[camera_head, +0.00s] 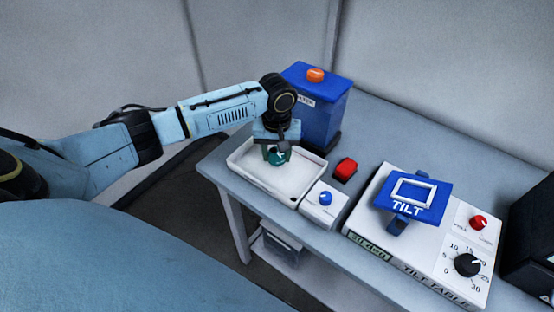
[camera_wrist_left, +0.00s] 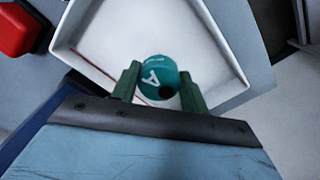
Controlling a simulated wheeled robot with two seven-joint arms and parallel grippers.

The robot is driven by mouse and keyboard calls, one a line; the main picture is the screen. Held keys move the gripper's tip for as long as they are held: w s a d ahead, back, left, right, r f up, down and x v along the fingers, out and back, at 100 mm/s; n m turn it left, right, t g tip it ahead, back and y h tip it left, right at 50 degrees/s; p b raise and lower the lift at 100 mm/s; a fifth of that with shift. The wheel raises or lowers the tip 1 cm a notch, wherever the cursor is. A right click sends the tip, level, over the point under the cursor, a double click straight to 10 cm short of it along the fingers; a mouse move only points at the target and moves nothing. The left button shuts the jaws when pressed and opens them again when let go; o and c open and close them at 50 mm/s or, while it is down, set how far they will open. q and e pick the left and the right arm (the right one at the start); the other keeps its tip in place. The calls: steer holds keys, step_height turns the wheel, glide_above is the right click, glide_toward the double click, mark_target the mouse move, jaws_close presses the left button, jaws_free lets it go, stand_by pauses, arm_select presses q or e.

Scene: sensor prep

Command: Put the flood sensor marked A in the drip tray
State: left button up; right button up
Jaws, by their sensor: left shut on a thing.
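The flood sensor marked A (camera_wrist_left: 160,77) is a teal round puck with a white letter A on top. It also shows in the head view (camera_head: 277,158). My left gripper (camera_wrist_left: 160,84) is shut on it, with a green finger on each side. The gripper also shows in the head view (camera_head: 278,152), pointing down over the white drip tray (camera_head: 252,179). The tray's inside also shows in the left wrist view (camera_wrist_left: 105,25), behind the sensor. I cannot tell whether the sensor touches the tray floor. My right gripper is not in view.
A blue container with an orange knob (camera_head: 320,110) stands behind the tray. A white box with a blue knob (camera_head: 325,205) sits at its right, near a red block (camera_head: 345,169). The white tilt table (camera_head: 400,256) fills the table's right side.

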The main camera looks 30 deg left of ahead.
mark_target(277, 153)
arm_select(q)
steer(key=shift+f, duration=1.35)
steer(key=shift+f, duration=0.1)
steer(key=o, duration=1)
step_height(277, 153, up, 12)
steer(key=shift+r+p, duration=0.15)
steer(key=shift+p, duration=0.45)
